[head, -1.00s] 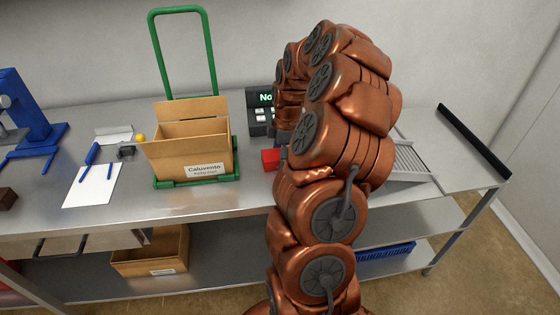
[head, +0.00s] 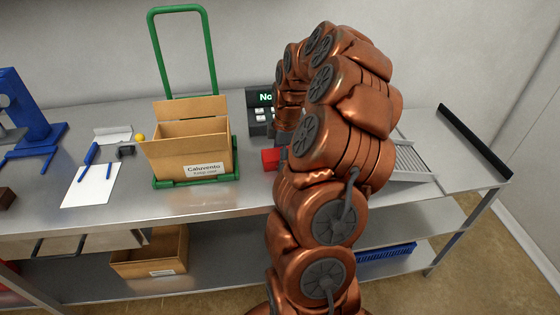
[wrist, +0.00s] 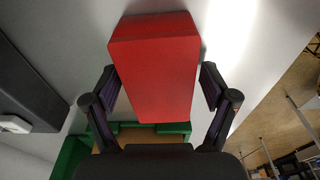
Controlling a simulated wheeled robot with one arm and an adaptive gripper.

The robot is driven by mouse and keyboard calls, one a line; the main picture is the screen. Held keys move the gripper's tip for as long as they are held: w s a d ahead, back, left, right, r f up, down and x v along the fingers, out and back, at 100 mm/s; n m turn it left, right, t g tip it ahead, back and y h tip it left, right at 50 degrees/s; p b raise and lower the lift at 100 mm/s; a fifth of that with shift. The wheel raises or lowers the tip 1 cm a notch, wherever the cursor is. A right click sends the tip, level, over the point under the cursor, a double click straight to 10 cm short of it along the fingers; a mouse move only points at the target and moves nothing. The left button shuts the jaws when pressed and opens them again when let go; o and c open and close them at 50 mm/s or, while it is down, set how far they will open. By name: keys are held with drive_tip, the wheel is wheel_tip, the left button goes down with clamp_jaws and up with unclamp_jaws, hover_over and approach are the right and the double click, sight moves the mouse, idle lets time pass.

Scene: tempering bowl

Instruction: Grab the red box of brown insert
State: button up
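A plain red box (wrist: 155,70) fills the middle of the wrist view. The two dark fingers of my gripper (wrist: 160,88) stand on either side of it, very close to its sides. I cannot tell whether both fingers press on it or a thin gap is left. In the head view the red box (head: 270,159) shows only in part at the left edge of my copper arm, at the metal table top. My arm hides my gripper there. No brown insert can be made out in the red box.
A cardboard box (head: 190,157) labelled "Caluvento" sits on a green-handled carrier (head: 161,184) left of the red box. A dark device with a lit display (head: 260,118) stands behind. A white sheet (head: 92,186), yellow ball (head: 141,137) and blue stand (head: 27,110) are further left.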

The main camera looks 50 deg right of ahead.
drive_tip(key=c, duration=0.8)
drive_tip(key=shift+r, duration=0.1)
drive_tip(key=shift+c, duration=0.2)
